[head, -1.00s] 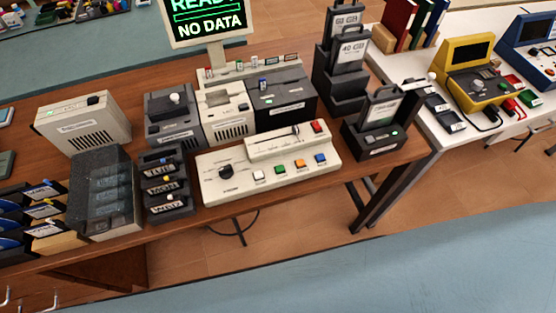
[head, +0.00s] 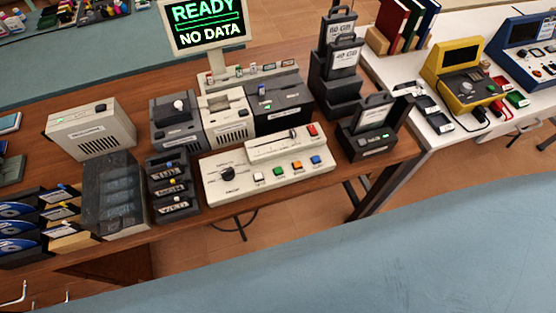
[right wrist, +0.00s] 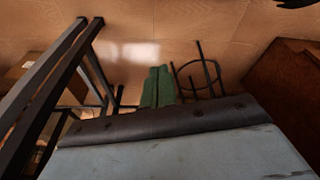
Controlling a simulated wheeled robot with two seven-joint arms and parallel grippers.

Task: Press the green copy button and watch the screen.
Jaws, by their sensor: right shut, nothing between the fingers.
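The green copy button (head: 278,171) is in a row of coloured buttons on the front of the cream console (head: 235,187) in the head view. The screen (head: 207,22) stands behind the console at the top and reads "READY" and "NO DATA" in green and white. The right gripper shows in the right wrist view as two green fingers (right wrist: 158,86) closed together, with nothing between them, over the floor. It is not in the head view, so its distance from the button cannot be told. My left gripper is in neither view.
White, orange and blue buttons (head: 316,160) flank the green one, with a black knob (head: 227,173) to the left. Dark cartridge stands (head: 368,135) are to the right. A clear-topped bin (head: 115,190) is to the left. Table legs (right wrist: 50,90) and a stool frame (right wrist: 198,72) show below.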

